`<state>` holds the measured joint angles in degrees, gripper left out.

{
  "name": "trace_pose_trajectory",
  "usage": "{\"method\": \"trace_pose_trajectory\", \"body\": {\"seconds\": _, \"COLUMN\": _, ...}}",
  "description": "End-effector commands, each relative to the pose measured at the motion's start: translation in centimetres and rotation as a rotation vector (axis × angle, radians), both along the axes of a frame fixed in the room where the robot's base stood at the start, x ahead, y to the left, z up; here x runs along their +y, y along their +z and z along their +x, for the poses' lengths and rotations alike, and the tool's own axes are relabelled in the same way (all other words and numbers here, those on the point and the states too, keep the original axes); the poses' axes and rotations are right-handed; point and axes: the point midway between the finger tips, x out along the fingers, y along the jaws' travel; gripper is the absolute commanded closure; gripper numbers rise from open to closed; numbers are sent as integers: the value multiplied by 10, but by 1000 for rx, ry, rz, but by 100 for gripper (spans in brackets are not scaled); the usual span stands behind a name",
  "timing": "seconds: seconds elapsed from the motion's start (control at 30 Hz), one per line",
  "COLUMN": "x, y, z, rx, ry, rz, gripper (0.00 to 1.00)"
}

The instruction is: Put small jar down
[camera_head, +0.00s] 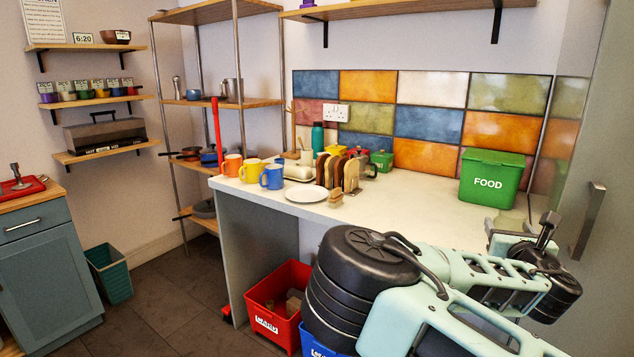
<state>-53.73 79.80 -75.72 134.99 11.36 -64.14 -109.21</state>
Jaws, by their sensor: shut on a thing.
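My gripper (522,235) is at the right, over the right end of the white counter (418,205), in front of the green FOOD bin. It is turned away from the camera and partly covered by my own arm's black and mint links. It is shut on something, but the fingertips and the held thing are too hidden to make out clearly. I cannot tell the small jar apart there. Several small labelled jars (88,92) stand in a row on a wall shelf at the far left.
The green FOOD bin (492,178) stands at the counter's back right. Mugs (271,177), a white plate (306,194) and a toast rack (350,174) fill its left part. Bare counter lies between plate and bin. A red crate (277,305) stands on the floor below.

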Motion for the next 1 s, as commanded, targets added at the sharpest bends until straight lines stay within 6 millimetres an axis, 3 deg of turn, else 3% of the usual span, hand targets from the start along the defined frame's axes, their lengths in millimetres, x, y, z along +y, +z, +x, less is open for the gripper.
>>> {"method": "trace_pose_trajectory", "body": {"seconds": 0.27, "x": 18, "y": -52, "z": -31, "rx": 5, "ry": 59, "rz": -6, "gripper": 63}}
{"method": "trace_pose_trajectory", "body": {"seconds": 0.37, "x": 27, "y": -80, "z": -48, "rx": 8, "ry": 92, "rz": -8, "gripper": 63}}
{"method": "trace_pose_trajectory", "body": {"seconds": 0.6, "x": 60, "y": -171, "z": -104, "rx": 9, "ry": 205, "rz": -6, "gripper": 63}}
{"method": "trace_pose_trajectory", "body": {"seconds": 0.7, "x": 70, "y": -200, "z": -121, "rx": 5, "ry": 239, "rz": -3, "gripper": 63}}
{"method": "trace_pose_trajectory", "body": {"seconds": 1.0, "x": 92, "y": -262, "z": -159, "rx": 0, "ry": 310, "rz": -1, "gripper": 63}}
